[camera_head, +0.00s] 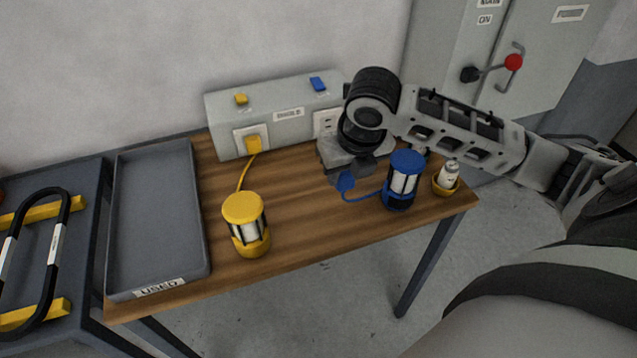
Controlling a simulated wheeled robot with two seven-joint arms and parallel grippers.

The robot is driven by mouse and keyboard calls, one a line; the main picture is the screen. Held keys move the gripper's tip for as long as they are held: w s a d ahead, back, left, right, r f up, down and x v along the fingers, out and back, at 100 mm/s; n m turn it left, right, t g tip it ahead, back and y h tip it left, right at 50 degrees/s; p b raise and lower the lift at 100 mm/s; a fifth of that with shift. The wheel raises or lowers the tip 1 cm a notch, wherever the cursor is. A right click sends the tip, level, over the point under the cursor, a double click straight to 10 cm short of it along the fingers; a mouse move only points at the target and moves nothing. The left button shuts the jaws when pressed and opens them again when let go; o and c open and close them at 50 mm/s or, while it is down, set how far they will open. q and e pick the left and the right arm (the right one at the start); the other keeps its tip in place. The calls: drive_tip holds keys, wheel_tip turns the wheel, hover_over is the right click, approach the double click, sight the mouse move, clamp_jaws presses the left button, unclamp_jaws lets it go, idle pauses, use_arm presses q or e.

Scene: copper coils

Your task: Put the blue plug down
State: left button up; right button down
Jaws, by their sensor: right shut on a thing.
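The blue plug (346,181) is at the tip of my right gripper (343,172), which is shut on it. The gripper points down over the wooden table, in front of the grey socket box (285,128). I cannot tell whether the plug touches the table. A blue cord runs from the plug to the blue lantern-like device (404,180) just to the right. My right arm comes in from the right and hides part of the box's right end, beside a white socket (325,123). My left gripper is not in view.
A yellow plug (253,144) sits in the box's left socket, corded to a yellow device (246,222). A grey tray (158,270) labelled USED lies at the table's left. The table's (310,220) front middle is clear.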

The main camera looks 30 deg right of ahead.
drive_tip(key=w+f, duration=0.3)
drive_tip(key=w, duration=0.1)
drive_tip(key=w+f, duration=0.4)
drive_tip(key=shift+a+f, duration=0.15)
drive_tip(key=shift+s+x, duration=0.2)
drive_tip(key=shift+x, duration=0.6)
drive_tip(key=shift+s+x, duration=0.15)
drive_tip(key=shift+x, duration=0.6)
drive_tip(key=shift+f, duration=0.15)
drive_tip(key=shift+f, duration=0.5)
drive_tip(key=c, duration=1)
unclamp_jaws()
drive_tip(key=shift+r, duration=0.1)
